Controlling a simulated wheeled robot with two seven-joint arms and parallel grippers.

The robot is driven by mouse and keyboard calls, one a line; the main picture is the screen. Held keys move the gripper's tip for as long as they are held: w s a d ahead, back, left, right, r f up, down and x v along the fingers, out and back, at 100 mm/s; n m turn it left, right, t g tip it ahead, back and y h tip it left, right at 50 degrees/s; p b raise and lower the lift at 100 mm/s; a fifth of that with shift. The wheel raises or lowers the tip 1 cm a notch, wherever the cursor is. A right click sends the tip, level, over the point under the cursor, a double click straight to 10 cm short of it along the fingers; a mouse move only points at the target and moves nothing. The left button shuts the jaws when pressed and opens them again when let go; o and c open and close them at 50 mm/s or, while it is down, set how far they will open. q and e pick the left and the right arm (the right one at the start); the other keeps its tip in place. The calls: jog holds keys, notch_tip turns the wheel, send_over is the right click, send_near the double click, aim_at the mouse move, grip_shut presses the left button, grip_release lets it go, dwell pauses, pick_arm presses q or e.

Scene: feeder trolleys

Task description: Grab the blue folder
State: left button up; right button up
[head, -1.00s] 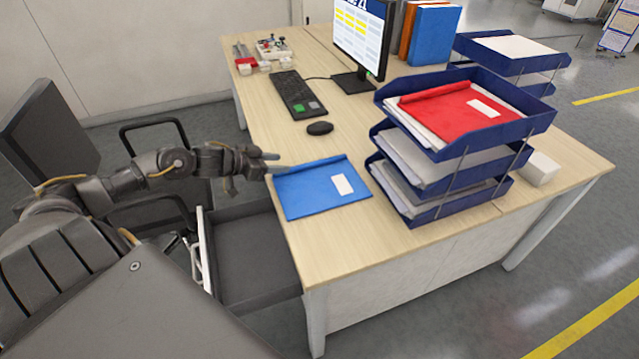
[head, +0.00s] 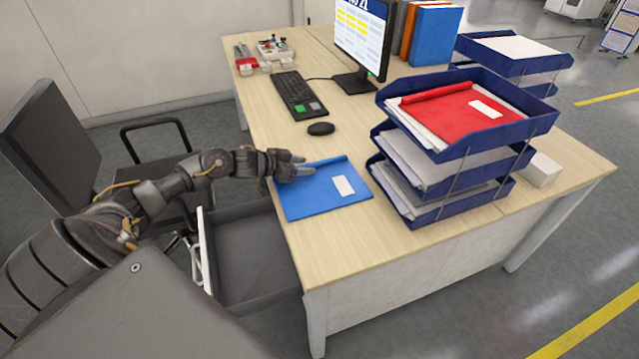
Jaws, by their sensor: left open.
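The blue folder (head: 318,193) lies flat on the desk near its left front edge, with a white label on its right half. My left gripper (head: 303,166) is open at the folder's upper left corner. Its fingers reach over the folder and hide part of that corner. I cannot tell whether a finger touches the folder or passes under it. My right gripper is not in view.
A stack of blue trays (head: 455,150) with papers and a red folder (head: 450,110) stands right of the blue folder. A mouse (head: 321,129), keyboard (head: 297,95) and monitor (head: 362,40) are behind it. An open drawer (head: 250,250) lies below the desk's left edge.

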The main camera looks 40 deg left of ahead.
pick_arm(q)
grip_shut()
dwell(0.3)
jog(key=shift+r, duration=0.1)
jog(key=shift+r, duration=0.5)
jog(key=s+r, duration=0.1)
jog(key=r, duration=0.1)
jog(key=s+r, duration=0.1)
jog(key=r, duration=0.1)
jog(key=s+d+r, duration=0.1)
jog(key=r, duration=0.1)
jog(key=shift+s+r, duration=0.2)
jog(key=shift+s, duration=0.1)
jog(key=s+d+r+p, duration=0.1)
jog(key=s+d+r, duration=0.2)
jog(key=s, duration=0.6)
notch_tip(320, 180, up, 2)
jog(key=shift+s+r, duration=0.25)
jog(key=shift+s, duration=0.15)
